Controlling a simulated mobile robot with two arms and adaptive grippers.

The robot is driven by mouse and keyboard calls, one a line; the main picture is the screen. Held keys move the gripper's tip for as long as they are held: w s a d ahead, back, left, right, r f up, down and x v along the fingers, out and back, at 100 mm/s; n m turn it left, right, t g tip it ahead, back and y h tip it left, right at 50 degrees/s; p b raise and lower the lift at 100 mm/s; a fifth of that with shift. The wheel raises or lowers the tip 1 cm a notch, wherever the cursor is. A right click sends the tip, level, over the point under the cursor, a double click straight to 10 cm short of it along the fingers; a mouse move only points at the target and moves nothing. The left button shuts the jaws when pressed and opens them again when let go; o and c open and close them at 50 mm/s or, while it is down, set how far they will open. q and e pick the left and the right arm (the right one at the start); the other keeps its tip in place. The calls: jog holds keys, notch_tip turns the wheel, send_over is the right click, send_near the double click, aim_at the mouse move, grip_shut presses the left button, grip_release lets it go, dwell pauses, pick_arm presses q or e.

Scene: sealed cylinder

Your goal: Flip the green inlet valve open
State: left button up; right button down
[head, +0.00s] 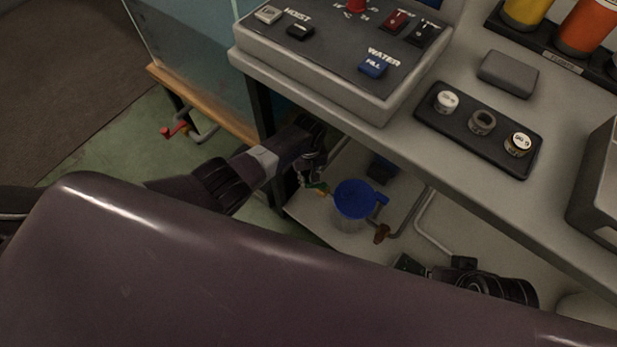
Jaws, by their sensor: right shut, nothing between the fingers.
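A small green piece (317,186), which looks like the green inlet valve's handle, shows on the lower shelf beside a clear cylinder with a blue lid (355,200). My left gripper (312,178) reaches down under the counter and is right at the green piece, overlapping it in the picture. Its fingers are small and dark, so I cannot tell whether they touch or grip it. The valve's body and pipe are mostly hidden behind the gripper. My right gripper (412,264) is lower right under the counter, shut and empty, apart from the cylinder.
A brown handle (381,233) sits on a pipe right of the cylinder. The counter edge overhangs the shelf, with a control panel (340,60) and a dark tray of small round pieces (480,123) above. A red valve handle (175,130) is at the left by the tank.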

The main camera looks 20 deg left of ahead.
pick_arm(q)
grip_shut()
